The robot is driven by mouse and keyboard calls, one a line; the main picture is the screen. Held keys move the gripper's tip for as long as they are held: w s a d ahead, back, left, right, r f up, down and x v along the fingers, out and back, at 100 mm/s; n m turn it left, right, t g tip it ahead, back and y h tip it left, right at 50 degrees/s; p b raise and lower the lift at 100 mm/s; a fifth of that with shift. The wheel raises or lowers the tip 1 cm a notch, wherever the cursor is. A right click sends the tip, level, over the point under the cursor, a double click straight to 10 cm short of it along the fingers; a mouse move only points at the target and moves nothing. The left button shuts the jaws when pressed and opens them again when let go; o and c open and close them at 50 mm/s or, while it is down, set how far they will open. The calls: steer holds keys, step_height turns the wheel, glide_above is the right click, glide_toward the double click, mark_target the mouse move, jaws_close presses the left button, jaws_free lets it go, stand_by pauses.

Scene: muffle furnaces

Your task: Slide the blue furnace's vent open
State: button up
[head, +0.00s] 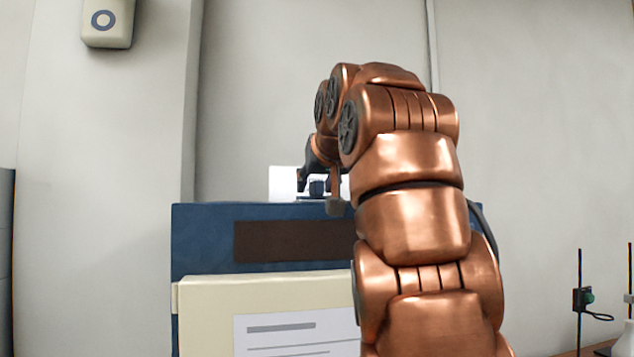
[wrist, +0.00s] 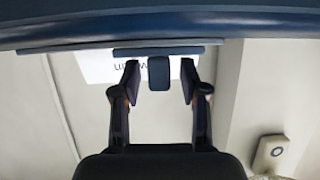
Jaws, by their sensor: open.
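The blue furnace (head: 200,238) stands in front of me, with a cream front panel (head: 210,300) and a dark brown strip. On its top is a small blue vent knob (head: 317,188), in front of a white label. In the wrist view the knob (wrist: 159,73) stands out from a short blue plate (wrist: 205,52) on the furnace's edge. My gripper (head: 320,183) is open at the furnace top. In the wrist view its two fingers (wrist: 159,84) are on either side of the knob, with a gap on each side. My arm hides the furnace's right part.
The white label (wrist: 97,68) behind the knob is partly covered by my fingers. A lab stand with a clamp (head: 580,298) is at the lower right. A beige wall box (head: 107,22) hangs at the upper left. The space above the furnace's left part is clear.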

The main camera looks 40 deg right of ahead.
jaws_close()
stand_by(0.3)
steer(key=shift+s+d, duration=0.35)
steer(key=shift+d, duration=0.45)
steer(key=shift+s+d, duration=0.35)
steer(key=shift+d, duration=0.5)
steer(key=shift+s+d, duration=0.35)
steer(key=shift+d, duration=0.45)
jaws_free()
steer(key=shift+d, duration=0.15)
steer(key=shift+s+r, duration=0.1)
